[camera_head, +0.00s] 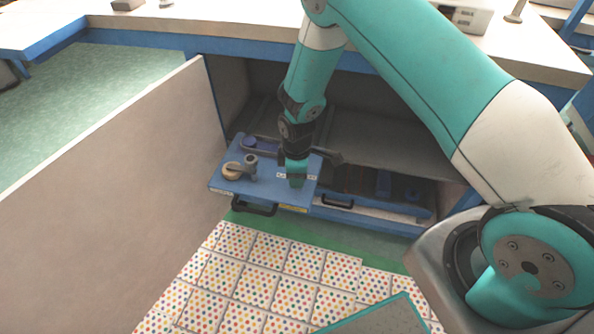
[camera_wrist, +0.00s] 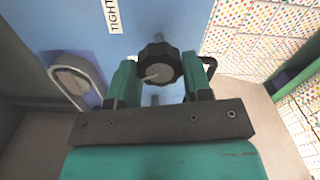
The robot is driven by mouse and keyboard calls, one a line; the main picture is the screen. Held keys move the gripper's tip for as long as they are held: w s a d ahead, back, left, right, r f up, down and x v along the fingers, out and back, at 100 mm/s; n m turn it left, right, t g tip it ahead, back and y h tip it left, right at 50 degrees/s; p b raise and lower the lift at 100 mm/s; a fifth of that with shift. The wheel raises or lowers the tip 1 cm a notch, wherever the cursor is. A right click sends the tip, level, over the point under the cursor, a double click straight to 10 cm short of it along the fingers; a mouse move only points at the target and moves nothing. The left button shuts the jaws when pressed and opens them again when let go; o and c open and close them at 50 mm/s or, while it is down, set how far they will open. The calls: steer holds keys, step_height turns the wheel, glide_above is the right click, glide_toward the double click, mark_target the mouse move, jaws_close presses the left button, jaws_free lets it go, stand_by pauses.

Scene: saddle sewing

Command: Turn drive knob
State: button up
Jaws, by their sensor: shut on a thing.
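The drive knob (camera_wrist: 157,63) is a black, lobed knob with a pale pin or mark on its face, on the blue panel. In the wrist view my gripper (camera_wrist: 160,76) has one teal finger on each side of it and is shut on it. A white label reading "TIGHT" (camera_wrist: 111,15) lies on the panel beyond the knob. In the head view my gripper (camera_head: 296,178) points down at the right part of the blue panel (camera_head: 232,188), and it hides the knob there.
A tan round part (camera_head: 232,171) and a grey post (camera_head: 251,162) stand on the panel's left. A black handle (camera_head: 254,209) is on its front edge. The cabinet door (camera_head: 130,160) stands open at left; the bench top (camera_head: 240,22) overhangs behind. Dotted tiles (camera_head: 270,275) cover the floor in front.

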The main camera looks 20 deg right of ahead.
steer(key=n+p, duration=0.1)
steer(key=n, duration=0.4)
steer(key=shift+n, duration=0.3)
stand_by(0.4)
steer(key=o, duration=0.9)
steer(key=shift+r+p, duration=1.3)
steer(key=shift+r, duration=7.4)
